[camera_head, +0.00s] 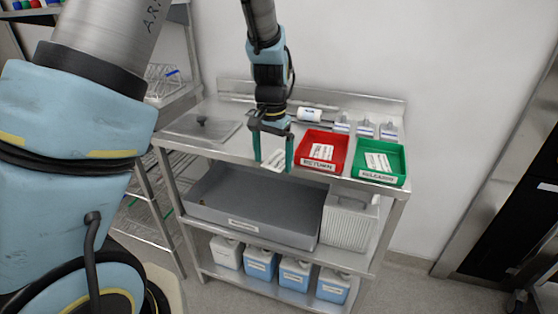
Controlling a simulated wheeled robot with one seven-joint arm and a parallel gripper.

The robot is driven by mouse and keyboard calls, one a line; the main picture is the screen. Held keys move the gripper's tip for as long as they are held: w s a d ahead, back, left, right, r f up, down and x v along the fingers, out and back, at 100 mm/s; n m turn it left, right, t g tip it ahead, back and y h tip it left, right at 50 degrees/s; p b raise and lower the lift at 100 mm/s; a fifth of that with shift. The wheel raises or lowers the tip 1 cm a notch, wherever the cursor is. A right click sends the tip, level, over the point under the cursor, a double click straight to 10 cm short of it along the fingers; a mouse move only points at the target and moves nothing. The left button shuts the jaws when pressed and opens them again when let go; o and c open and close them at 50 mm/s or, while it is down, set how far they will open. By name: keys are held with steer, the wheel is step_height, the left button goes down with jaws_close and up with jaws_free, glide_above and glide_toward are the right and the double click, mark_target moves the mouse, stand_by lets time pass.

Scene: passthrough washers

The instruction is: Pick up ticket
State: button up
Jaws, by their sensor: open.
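A white ticket with dark print (274,160) shows between the fingertips of my gripper (273,154), at the front edge of the steel table. My gripper points down with its two teal fingers apart, one on each side of the ticket. I cannot tell whether the fingers touch it, or whether it lies on the table or hangs over the edge. Other printed white slips lie in the red tray marked RETURN (308,163) and in the green tray marked RELEASED (396,172), both right of my gripper.
The steel table (222,152) carries a flat lid with a knob (203,125) at left. A white roll (310,115) and several small white-labelled items (365,128) stand at the back.

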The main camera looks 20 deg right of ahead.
steer(key=c, duration=1.3)
